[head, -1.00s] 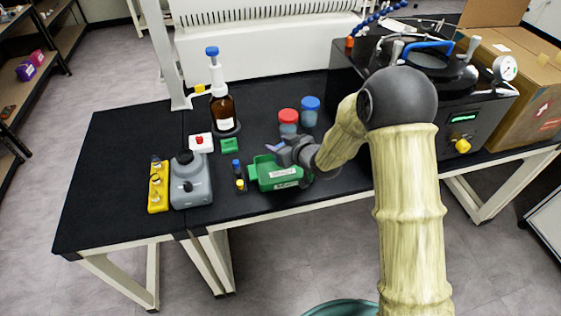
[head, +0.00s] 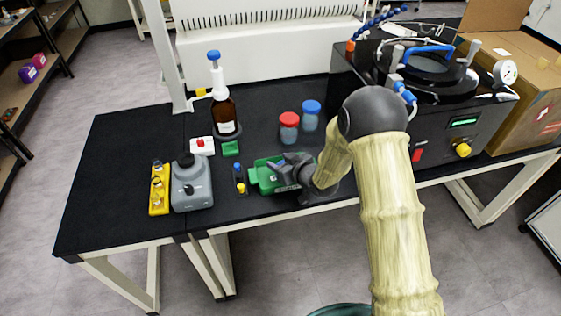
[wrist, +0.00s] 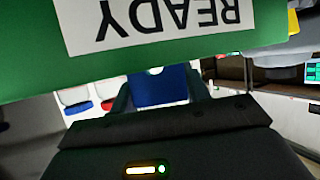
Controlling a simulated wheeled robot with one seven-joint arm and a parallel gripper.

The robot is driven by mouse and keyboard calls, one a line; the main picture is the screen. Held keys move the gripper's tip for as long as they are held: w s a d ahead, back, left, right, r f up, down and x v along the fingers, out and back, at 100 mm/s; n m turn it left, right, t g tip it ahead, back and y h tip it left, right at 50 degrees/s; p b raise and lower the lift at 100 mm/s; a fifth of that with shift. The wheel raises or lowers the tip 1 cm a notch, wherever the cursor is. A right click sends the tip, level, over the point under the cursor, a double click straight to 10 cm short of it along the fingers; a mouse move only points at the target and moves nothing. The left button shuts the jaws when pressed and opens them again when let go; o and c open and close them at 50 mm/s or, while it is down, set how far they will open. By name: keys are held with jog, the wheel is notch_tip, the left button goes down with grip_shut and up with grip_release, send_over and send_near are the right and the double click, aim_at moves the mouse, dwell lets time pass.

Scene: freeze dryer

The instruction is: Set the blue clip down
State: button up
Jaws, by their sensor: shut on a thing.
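The blue clip (wrist: 160,88) is between the two fingers of my gripper (wrist: 160,95) in the wrist view. My gripper is shut on it. In the head view my gripper (head: 281,168) is low over the green bin (head: 257,180), and the clip is mostly hidden there by the gripper. In the wrist view the bin's green wall (wrist: 25,50) with a white READY label, seen upside down, is very close to the fingers. I cannot tell whether the clip touches the bin.
A grey bottle (head: 191,186), brown bottle (head: 224,115) and yellow rack (head: 159,188) are further left. The freeze dryer (head: 440,130) is right.

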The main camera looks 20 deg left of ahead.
jog(key=shift+f, duration=0.2)
jog(key=o, duration=0.6)
jog(key=shift+r, duration=0.1)
jog(key=shift+o, duration=0.2)
jog(key=shift+r, duration=0.1)
jog(key=v, duration=1.2)
jog(key=shift+b, duration=0.45)
jog(key=shift+d, duration=0.1)
